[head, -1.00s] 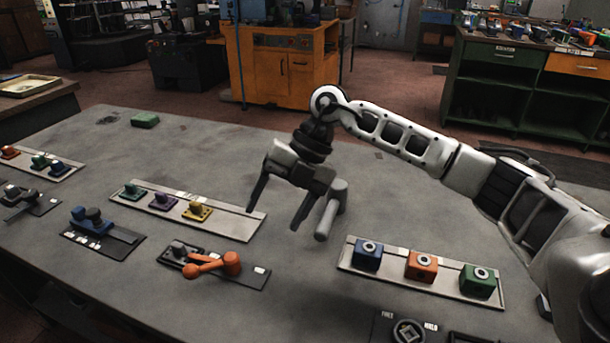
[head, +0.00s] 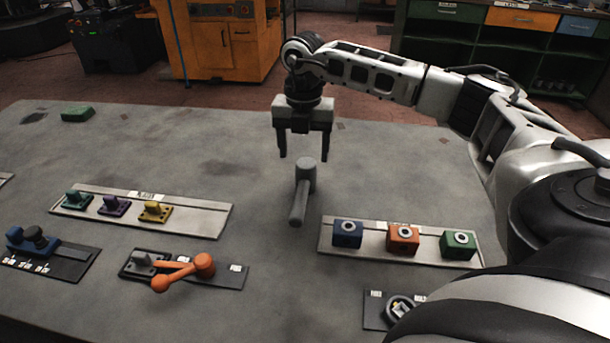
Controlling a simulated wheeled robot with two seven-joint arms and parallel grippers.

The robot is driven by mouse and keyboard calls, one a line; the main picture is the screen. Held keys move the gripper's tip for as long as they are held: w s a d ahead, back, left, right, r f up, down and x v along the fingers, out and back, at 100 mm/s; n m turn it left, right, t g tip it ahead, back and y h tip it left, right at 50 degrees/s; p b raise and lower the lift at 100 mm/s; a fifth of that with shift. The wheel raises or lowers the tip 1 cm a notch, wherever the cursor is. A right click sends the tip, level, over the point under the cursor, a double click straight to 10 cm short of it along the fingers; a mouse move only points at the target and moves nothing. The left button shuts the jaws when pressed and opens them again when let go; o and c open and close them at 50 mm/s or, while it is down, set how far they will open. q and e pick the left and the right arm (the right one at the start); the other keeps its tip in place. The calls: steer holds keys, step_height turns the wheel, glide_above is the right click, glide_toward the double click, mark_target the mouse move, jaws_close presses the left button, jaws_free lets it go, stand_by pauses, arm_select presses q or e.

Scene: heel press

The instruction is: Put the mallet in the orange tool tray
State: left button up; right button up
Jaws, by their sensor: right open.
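A grey mallet (head: 298,204) lies on the grey table, its head at the far end and its handle pointing towards me. My right gripper (head: 304,158) is open, with its two fingers pointing down. In the picture its fingertips are on either side of and just beyond the mallet's head; I cannot tell how high they are above the table. Nothing is between the fingers. I see no orange tool tray in this view. My left gripper is not in view.
Right of the mallet is a panel (head: 330,246) with blue, orange and green blocks. Left is a panel (head: 218,219) with green, purple and yellow pieces. An orange lever (head: 180,272) sits in front. The table behind the mallet is mostly clear.

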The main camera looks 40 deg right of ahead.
mark_target(305, 166)
steer(key=shift+s+f+p, duration=0.15)
steer(key=shift+f+p, duration=0.2)
steer(key=shift+f, duration=2.4)
steer(key=c, duration=1.2)
steer(key=shift+r, duration=0.15)
jaws_close()
